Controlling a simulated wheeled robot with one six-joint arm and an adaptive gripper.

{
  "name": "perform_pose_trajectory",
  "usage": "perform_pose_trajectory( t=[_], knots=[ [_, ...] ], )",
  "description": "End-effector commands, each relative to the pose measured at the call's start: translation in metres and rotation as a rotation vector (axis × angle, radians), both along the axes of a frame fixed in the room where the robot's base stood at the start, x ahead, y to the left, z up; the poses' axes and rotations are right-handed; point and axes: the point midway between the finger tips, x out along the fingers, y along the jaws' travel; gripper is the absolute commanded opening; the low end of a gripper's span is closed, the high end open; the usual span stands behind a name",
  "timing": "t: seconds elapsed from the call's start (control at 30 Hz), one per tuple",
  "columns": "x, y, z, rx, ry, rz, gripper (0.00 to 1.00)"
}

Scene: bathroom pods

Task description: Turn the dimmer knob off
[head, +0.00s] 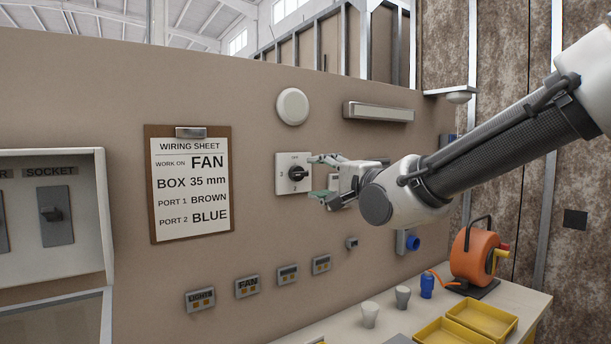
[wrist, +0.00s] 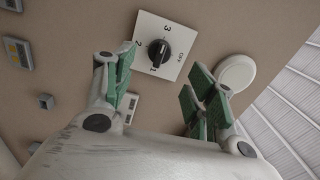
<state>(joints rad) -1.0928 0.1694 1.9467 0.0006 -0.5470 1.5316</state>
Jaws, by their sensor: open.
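The dimmer knob (head: 297,174) is a black rotary knob on a white square plate (head: 282,163) on the beige wall. In the wrist view the knob (wrist: 157,54) shows the marks OFF, 1, 2 and 3 around it. My gripper (head: 318,178) is just right of the plate in the head view, fingers toward the wall. In the wrist view its green-padded fingers (wrist: 158,85) are spread apart and empty, with the knob beyond the gap between them. I see no contact with the knob.
A clipboard wiring sheet (head: 190,185) hangs left of the plate. A round white fixture (head: 292,106) is above it, and a long light (head: 379,111) is up to the right. Small labelled switches (head: 247,286) line the wall below. A bench (head: 365,332) holds cups and yellow trays (head: 480,318).

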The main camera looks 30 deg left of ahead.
Motion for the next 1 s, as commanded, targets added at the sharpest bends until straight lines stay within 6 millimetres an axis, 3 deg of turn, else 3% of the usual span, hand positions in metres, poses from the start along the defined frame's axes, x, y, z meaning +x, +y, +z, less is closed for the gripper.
perform_pose_trajectory(
  t=[0.17, 0.6, 0.93, 1.0],
  knots=[
    [0.005, 0.009, -0.001, 0.018, 0.039, 0.000, 0.56],
    [0.034, 0.065, -0.001, 0.017, 0.036, 0.000, 0.56],
    [0.036, 0.069, -0.001, 0.016, 0.036, 0.000, 0.56],
    [0.036, 0.069, -0.001, 0.016, 0.036, 0.000, 0.43]
  ],
)
